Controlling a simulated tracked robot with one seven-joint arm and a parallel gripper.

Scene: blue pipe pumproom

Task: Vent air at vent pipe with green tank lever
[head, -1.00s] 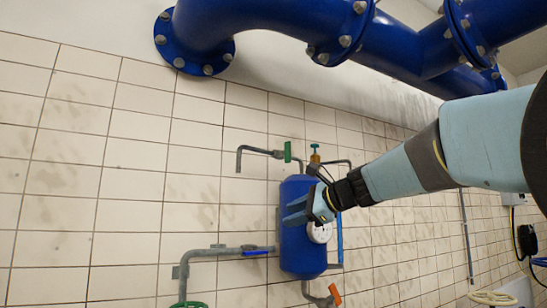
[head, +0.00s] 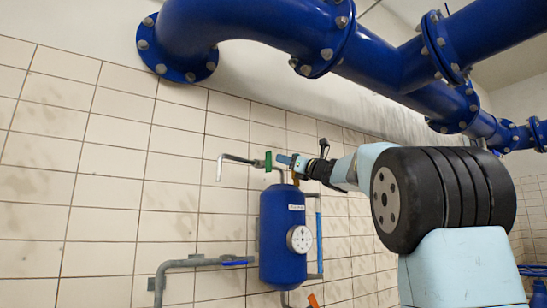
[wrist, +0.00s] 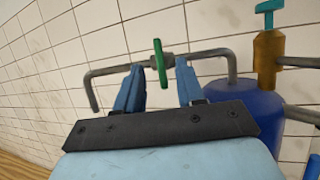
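The green lever (head: 268,161) sits on the grey vent pipe (head: 236,159) above the blue tank (head: 283,240). In the wrist view the green lever (wrist: 160,63) stands upright across the vent pipe (wrist: 104,74), whose left end bends down. My gripper (head: 288,160) is at the lever's right side in the head view. In the wrist view my gripper (wrist: 158,75) is open, with one blue finger on each side of the lever and a gap to both. Whether the fingertips reach past the lever is hard to tell.
A brass valve with a teal handle (wrist: 268,45) stands on the tank top, right of my gripper. A gauge (head: 299,239) is on the tank front. A lower pipe with a blue lever (head: 234,262) runs left. Large blue pipes (head: 270,22) pass overhead.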

